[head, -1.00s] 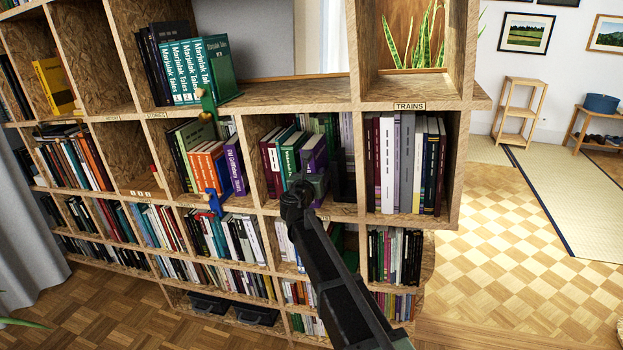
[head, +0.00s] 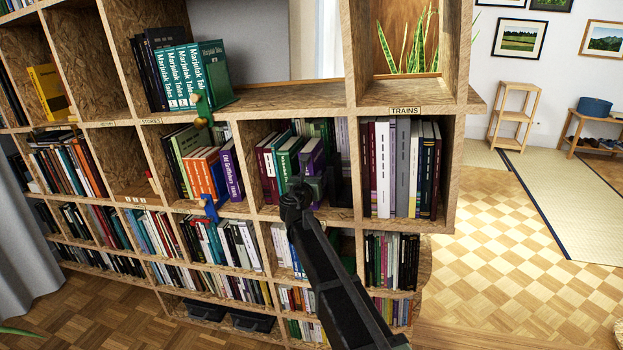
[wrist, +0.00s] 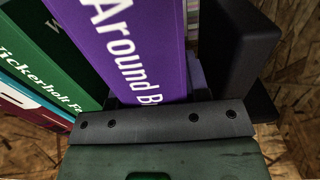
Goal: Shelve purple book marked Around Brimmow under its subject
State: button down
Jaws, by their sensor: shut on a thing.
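The purple book marked "Around B..." (wrist: 128,50) fills the middle of the wrist view, the rest of its title hidden by my gripper. In the head view the purple book (head: 311,155) stands in the compartment left of the one labelled TRAINS (head: 405,111). My gripper (head: 297,188) reaches into that compartment and is shut on the purple book; its fingers are largely hidden. A black upright piece (wrist: 235,45) is to the right of the purple book.
The TRAINS compartment holds a row of books (head: 400,165). The compartment to the left holds orange books (head: 203,175) and a purple book marked "Old Graffiberry" (head: 230,172). OSB dividers (head: 352,160) separate the compartments.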

jog(key=c, duration=0.5)
grip_release()
jog(key=v, duration=1.1)
